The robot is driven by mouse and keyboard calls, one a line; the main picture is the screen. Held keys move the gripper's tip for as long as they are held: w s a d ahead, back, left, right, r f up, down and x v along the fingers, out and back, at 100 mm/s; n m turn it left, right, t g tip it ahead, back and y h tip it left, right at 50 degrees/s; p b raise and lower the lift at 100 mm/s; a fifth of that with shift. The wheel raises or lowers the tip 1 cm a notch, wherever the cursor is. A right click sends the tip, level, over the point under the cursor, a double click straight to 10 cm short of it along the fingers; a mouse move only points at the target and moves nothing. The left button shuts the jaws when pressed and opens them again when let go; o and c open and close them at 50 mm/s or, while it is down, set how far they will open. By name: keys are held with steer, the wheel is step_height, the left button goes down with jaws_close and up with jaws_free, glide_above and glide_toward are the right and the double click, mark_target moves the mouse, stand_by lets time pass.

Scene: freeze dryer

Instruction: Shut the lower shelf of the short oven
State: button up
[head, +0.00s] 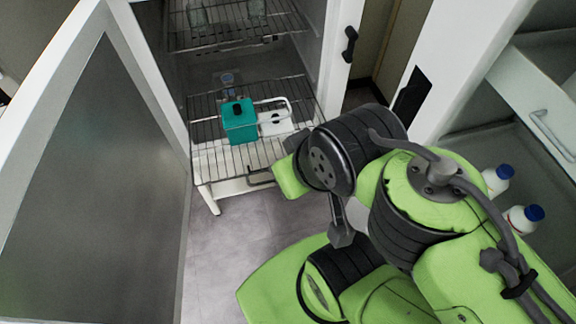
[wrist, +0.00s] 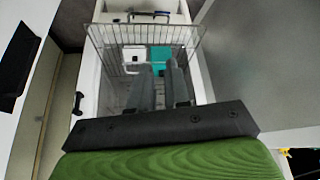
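The short oven (head: 325,60) stands open, its door (head: 95,190) swung out to the left. Its lower shelf (head: 205,165) is a wire rack that sticks out of the front. A dark handle (head: 262,178) is at the shelf's front edge. The shelf also shows in the wrist view (wrist: 100,35), with the handle (wrist: 148,15) at the top. My gripper (wrist: 159,75) has its two grey fingers apart with nothing seen between them; the shelf is beyond them, and I see no contact with the handle. In the head view my own arm hides most of the gripper.
A teal box (head: 240,122) and a white item with a wire loop (head: 275,120) stand on the lower shelf. An upper wire shelf (head: 215,35) holds glassware. White bottles with blue caps (head: 522,217) are at the right. Grey floor (head: 225,245) is clear below the shelf.

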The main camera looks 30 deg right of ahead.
steer(key=w+d+f+n+b, duration=0.2)
steer(key=f+b, duration=0.1)
steer(key=f, duration=0.1)
steer(key=w+d+f+n+g+y+b, duration=0.1)
steer(key=w+d+f+n+b, duration=0.1)
steer(key=f, duration=0.3)
steer(key=w+d+f+n+b, duration=0.2)
steer(key=d+f+n+b, duration=0.1)
steer(key=f+b, duration=0.1)
steer(key=shift+w+d+f+y, duration=0.15)
steer(key=shift+w+y, duration=0.1)
steer(key=shift+y, duration=0.15)
jaws_close()
steer(key=s+d+f+n+t+y+b, duration=0.15)
steer(key=d+f+n+b, duration=0.5)
steer(key=d+f, duration=0.65)
steer(key=w+a+f+b, duration=0.1)
steer(key=w+f, duration=0.5)
steer(key=w, duration=0.3)
steer(key=shift+w+f+t, duration=0.2)
steer(key=shift+w+t, duration=0.15)
